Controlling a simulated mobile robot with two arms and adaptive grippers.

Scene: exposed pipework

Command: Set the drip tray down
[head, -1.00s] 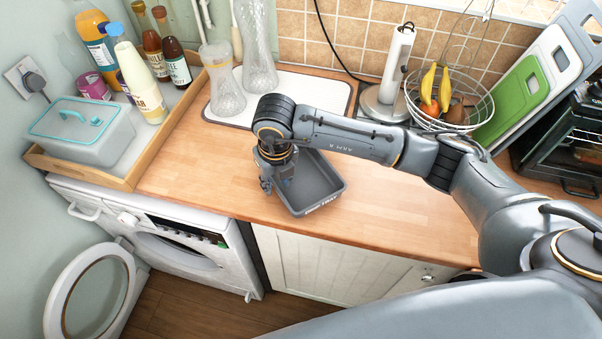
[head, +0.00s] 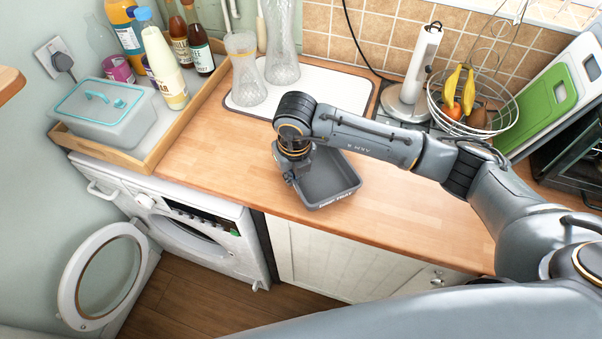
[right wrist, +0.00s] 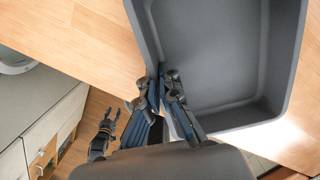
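The grey drip tray (head: 335,180) is a shallow rectangular pan with pale lettering on its front wall. In the head view it appears over the wooden worktop near the front edge. My right gripper (head: 290,172) is at its left side. In the right wrist view the right gripper's fingers (right wrist: 166,90) are closed on the tray's (right wrist: 225,60) side wall, and the tray looks empty. I cannot tell if its underside touches the worktop. My left gripper (right wrist: 108,118) shows small and low in the right wrist view, empty, with its fingers apart.
The worktop (head: 220,165) is clear left of the tray and right of it (head: 410,215). Behind stand glass vases (head: 243,75) on a white mat, a paper-towel stand (head: 415,75) and a fruit basket (head: 470,105). A washing machine (head: 185,220) with its door open is front left.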

